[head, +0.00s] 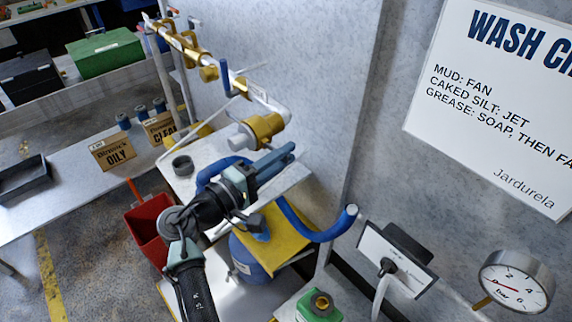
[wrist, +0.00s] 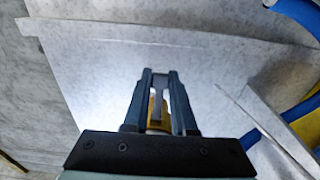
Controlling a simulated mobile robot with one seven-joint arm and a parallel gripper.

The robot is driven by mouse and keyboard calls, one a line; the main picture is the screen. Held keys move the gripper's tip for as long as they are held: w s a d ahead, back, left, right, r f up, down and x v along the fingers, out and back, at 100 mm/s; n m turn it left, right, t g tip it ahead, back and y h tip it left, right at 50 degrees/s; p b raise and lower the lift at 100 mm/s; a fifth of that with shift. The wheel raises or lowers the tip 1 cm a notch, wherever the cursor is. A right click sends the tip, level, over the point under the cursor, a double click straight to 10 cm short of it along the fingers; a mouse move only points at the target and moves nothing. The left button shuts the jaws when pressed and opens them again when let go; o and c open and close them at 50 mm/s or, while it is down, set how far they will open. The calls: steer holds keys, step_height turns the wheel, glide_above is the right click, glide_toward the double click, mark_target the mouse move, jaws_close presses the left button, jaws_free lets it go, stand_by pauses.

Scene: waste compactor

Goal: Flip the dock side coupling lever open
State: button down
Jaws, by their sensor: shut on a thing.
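A brass coupling (head: 262,130) sits at the lower end of the white and brass pipe by the wall in the head view. My gripper (head: 288,152) is right in front of it and just below it, fingers pointing up and right. In the wrist view my gripper (wrist: 160,75) has its two fingers close together around a narrow yellow piece (wrist: 155,112). It is shut on this piece. Most of the piece is hidden between the fingers, and I cannot tell for sure whether it is the coupling's lever.
A blue-handled lever (head: 225,78) stands higher on the pipe. A blue hose (head: 325,232) curves below my gripper, over a yellow platform (head: 283,240). A red bin (head: 150,225) stands to the left. A pressure gauge (head: 515,285) and a wash sign (head: 500,100) are on the right.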

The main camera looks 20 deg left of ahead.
steer(key=shift+s+a+m+g+h+b, duration=0.15)
steer(key=shift+m+g+h+b, duration=0.15)
steer(key=shift+m+h+b, duration=0.15)
steer(key=shift+r, duration=0.1)
steer(key=c, duration=0.7)
jaws_free()
steer(key=b+v, duration=0.3)
steer(key=v, duration=1)
